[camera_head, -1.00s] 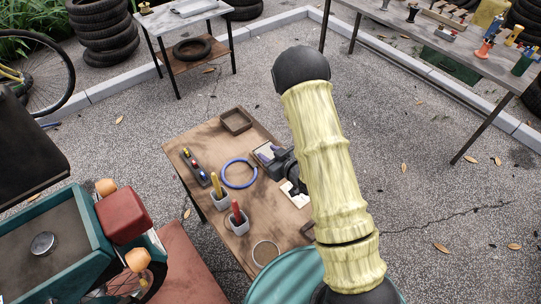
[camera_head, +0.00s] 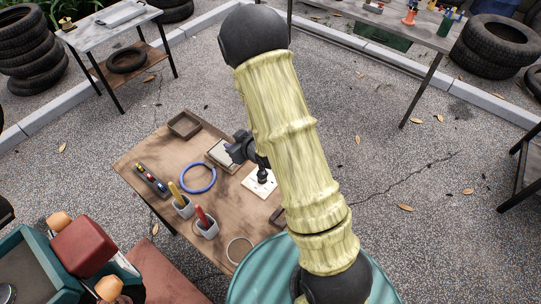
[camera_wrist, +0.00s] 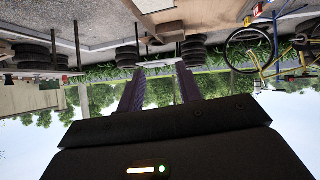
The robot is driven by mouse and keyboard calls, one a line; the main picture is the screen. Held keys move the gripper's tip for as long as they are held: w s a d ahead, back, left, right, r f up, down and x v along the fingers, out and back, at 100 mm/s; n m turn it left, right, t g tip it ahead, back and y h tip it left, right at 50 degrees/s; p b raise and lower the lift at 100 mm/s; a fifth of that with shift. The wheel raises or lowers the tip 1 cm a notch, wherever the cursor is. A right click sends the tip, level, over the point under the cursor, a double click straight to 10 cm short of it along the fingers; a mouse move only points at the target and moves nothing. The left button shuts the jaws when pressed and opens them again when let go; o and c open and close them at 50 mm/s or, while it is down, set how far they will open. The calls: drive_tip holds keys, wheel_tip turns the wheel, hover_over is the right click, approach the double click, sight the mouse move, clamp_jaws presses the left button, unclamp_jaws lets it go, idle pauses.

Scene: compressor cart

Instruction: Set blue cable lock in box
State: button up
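The blue cable lock (camera_head: 182,181) is a closed blue ring lying flat on the wooden table (camera_head: 150,157). An open, empty-looking brown box (camera_head: 187,134) stands at the table's far corner, beyond the lock. My gripper (camera_head: 233,149) is above the table, right of the lock and apart from it, over a shallow tray. In the wrist view my gripper (camera_wrist: 160,88) shows two purple fingers apart with nothing between them. The wrist camera looks out level and upside down, and neither the lock nor the box can be made out there.
On the table are a bar with coloured knobs (camera_head: 151,180), two grey cups (camera_head: 206,229) with yellow and red handles, a pale ring (camera_head: 231,258), a shallow tray (camera_head: 217,158) and a white plate (camera_head: 255,190). A teal drum (camera_head: 255,277) stands at the near edge.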

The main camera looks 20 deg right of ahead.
drive_tip(key=s+d+r+m+g+h, duration=0.2)
drive_tip(key=s+r, duration=0.4)
drive_tip(key=s, duration=0.3)
drive_tip(key=s+d+r+m+g+h, duration=0.2)
drive_tip(key=s+d+r+g, duration=0.3)
drive_tip(key=s, duration=0.4)
drive_tip(key=shift+r+m+g, duration=0.3)
drive_tip(key=shift+r+m, duration=0.1)
drive_tip(key=shift+m, duration=0.5)
drive_tip(key=shift+o, duration=0.5)
drive_tip(key=shift+d, duration=0.1)
